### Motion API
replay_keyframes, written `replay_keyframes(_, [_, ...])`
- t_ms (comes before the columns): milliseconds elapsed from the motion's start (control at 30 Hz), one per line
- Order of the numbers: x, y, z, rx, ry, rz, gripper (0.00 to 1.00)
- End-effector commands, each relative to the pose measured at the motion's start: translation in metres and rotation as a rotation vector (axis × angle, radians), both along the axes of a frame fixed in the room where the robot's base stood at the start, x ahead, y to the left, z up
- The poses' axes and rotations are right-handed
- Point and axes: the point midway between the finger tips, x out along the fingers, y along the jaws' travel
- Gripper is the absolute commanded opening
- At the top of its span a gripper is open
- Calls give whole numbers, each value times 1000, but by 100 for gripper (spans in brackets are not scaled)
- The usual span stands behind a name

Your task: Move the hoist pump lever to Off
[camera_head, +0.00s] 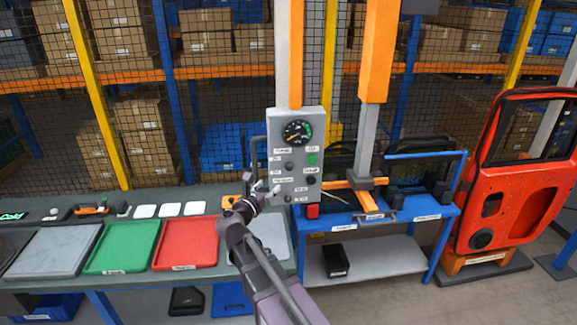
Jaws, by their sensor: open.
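The grey hoist control panel (278,125) stands upright at the middle of the view, with a round gauge (297,132), a green button (312,159), dark knobs (311,180) and small white labels too small to read. A small pale lever-like piece (275,190) shows at the panel's lower left edge; I cannot tell for sure that it is the pump lever or which position it is in. My gripper (256,196) is open, just left of the panel's lower part and close to this piece. Whether it touches the piece is unclear. My arm hides part of the bench below.
A bench on the left carries grey, green (122,247) and red (187,243) trays. A grey bent bar (254,155) stands beside the panel. A blue frame (400,222) with an orange hoist post (376,60) is right of it. A red door (515,170) stands far right.

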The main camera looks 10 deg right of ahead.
Motion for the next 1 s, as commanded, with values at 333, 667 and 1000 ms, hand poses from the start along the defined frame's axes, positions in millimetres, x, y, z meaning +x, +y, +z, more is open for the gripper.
replay_keyframes(333, [8, -6, 0, 2, -1, -1, 73])
replay_keyframes(667, [40, -31, 0, 4, 0, -3, 73])
replay_keyframes(1000, [80, -63, 0, 4, 0, -3, 73])
